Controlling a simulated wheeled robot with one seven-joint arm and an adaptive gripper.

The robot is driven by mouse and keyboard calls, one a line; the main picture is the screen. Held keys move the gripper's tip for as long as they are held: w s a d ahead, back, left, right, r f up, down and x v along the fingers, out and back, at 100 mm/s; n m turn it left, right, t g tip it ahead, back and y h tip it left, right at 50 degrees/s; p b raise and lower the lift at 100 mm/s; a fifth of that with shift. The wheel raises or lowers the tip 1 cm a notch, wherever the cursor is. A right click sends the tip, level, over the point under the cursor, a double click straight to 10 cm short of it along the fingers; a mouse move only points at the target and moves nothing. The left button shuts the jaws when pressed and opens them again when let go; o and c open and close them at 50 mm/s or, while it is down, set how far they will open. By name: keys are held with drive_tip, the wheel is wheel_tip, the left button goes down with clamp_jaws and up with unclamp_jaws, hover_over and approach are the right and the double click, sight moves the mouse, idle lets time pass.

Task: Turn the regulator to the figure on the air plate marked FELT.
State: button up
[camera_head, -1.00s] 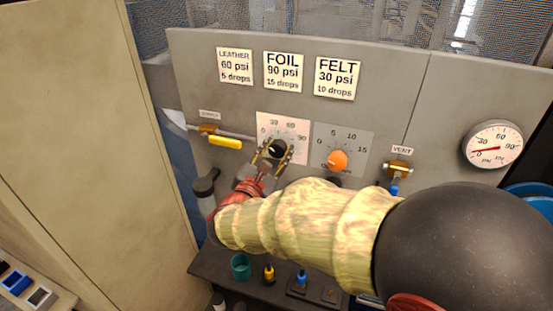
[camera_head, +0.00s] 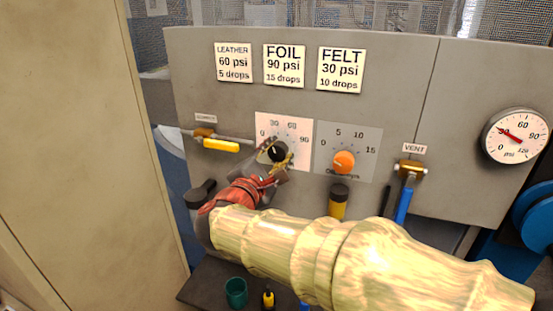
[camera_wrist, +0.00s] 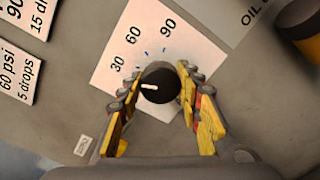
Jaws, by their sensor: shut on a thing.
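The FELT plate (camera_head: 341,70) reads 30 psi, 10 drops, and is the rightmost of three plates on the grey panel. The regulator, a black knob (camera_head: 278,151) with a white pointer mark, sits on a white dial (camera_head: 297,129) marked 0, 30, 60, 90. My gripper (camera_head: 279,155) is shut on this knob, with a finger on either side. In the wrist view, the knob (camera_wrist: 160,83) shows its mark pointing left, slightly to the low side of the 30. The round psi gauge (camera_head: 515,136) has its red needle at about 30.
LEATHER (camera_head: 233,62) and FOIL (camera_head: 284,66) plates hang beside FELT. An orange knob (camera_head: 344,162) on the oiler dial is close right of the regulator. A yellow supply lever (camera_head: 221,146) is to the left, a blue vent lever (camera_head: 403,206) to the right.

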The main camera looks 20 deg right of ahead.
idle(0.3)
drive_tip(key=o, duration=1.1)
drive_tip(key=shift+o, duration=0.3)
drive_tip(key=v, duration=1.2)
